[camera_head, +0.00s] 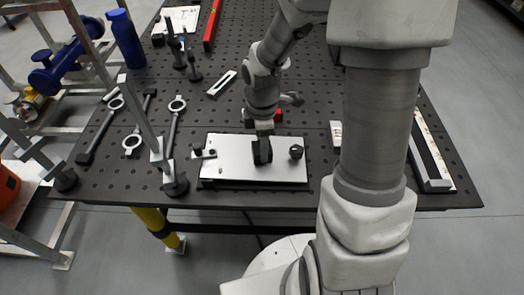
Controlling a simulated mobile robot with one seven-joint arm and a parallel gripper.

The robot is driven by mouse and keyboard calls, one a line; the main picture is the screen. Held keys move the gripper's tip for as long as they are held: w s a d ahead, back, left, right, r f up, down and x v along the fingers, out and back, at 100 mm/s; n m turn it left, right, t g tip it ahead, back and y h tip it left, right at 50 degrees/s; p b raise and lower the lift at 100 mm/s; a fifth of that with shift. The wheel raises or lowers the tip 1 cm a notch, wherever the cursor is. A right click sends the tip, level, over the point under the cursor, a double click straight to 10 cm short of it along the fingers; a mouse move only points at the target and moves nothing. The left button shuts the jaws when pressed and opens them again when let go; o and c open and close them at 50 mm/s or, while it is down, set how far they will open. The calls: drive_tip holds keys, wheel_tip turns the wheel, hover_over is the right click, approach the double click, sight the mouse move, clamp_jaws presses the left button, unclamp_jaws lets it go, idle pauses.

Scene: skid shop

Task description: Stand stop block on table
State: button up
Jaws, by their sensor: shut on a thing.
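My gripper (264,132) points down over a pale metal plate (232,174) near the table's front edge. It is shut on a small dark block (262,152), which I take to be the stop block. The block looks upright, in front of or just over the plate's middle. I cannot tell whether it touches the plate. The fingertips are small and partly hidden by the block and wrist. The black perforated table (100,165) lies below.
A dark knob (296,152) and a small clamp piece (204,151) flank the block on the plate. Ring-ended rods (172,130), a blue bottle (126,40) and a slotted plate (222,83) are left. A long bar (428,160) lies right.

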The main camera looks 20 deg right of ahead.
drive_tip(key=shift+r+p, duration=2.7)
drive_tip(key=shift+r, duration=0.35)
drive_tip(key=shift+w, duration=0.1)
